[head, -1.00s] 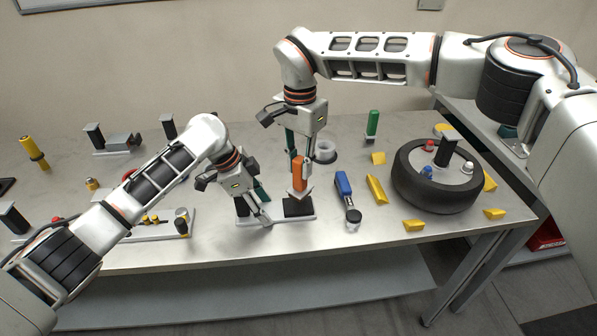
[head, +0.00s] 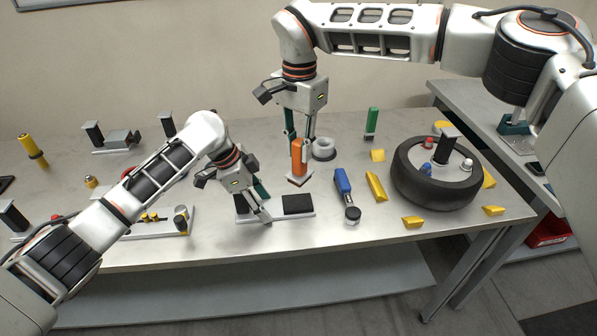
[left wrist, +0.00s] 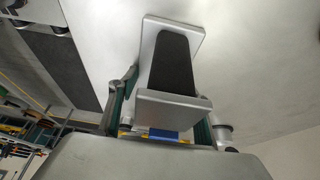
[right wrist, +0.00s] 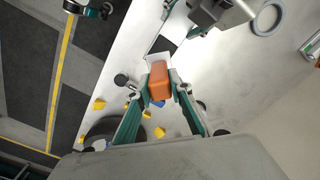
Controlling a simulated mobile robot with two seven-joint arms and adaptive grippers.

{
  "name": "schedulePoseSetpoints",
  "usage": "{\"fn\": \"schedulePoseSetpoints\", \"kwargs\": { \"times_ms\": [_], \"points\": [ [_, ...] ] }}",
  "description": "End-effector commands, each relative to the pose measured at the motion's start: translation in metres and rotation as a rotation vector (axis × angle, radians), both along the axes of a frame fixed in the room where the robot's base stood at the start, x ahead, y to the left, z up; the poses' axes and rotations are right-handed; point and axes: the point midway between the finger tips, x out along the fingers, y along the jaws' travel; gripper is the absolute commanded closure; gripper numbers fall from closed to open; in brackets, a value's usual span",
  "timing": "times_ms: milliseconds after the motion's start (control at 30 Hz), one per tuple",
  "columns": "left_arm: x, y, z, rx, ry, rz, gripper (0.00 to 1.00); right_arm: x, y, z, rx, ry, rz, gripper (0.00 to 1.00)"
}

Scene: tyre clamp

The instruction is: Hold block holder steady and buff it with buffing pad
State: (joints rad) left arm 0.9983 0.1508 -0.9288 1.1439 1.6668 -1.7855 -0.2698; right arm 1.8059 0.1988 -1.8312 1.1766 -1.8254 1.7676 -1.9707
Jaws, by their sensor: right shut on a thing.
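The block holder (head: 275,218) is a light grey plate with dark blocks, lying near the table's front edge. My left gripper (head: 262,205) is low at its left part. In the left wrist view, its fingers (left wrist: 165,115) straddle a dark block between grey plates; contact is unclear. My right gripper (head: 303,143) is shut on the orange buffing pad (head: 297,157), which has a pale, dark-edged base. It is upright just behind the block holder's right dark block (head: 298,204), apart from it. The orange pad also shows between the fingers in the right wrist view (right wrist: 159,82).
A blue-handled tool (head: 343,184) and yellow wedges (head: 375,187) lie right of the holder. A black tyre (head: 405,180) stands further right. Another fixture (head: 160,229) lies under my left arm.

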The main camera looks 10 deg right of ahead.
Motion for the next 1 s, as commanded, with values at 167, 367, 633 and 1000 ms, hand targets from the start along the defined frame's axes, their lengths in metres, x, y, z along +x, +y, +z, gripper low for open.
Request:
{"fn": "schedulePoseSetpoints", "kwargs": {
  "times_ms": [167,367,633,1000],
  "points": [
    [0.0,0.0,0.0,0.0,0.0,0.0,0.32,0.0,0.0,0.0,0.0,0.0,0.0,1.0],
    [0.0,0.0,0.0,0.0,0.0,0.0,0.32,0.0,0.0,0.0,0.0,0.0,0.0,1.0],
    [0.001,0.009,0.023,0.0,-0.004,-0.001,0.32,0.0,0.0,0.0,0.001,-0.001,0.0,1.0],
    [0.001,0.037,0.09,0.0,-0.003,0.0,0.32,0.0,0.0,0.0,0.001,-0.001,0.0,1.0]
  ]
}}
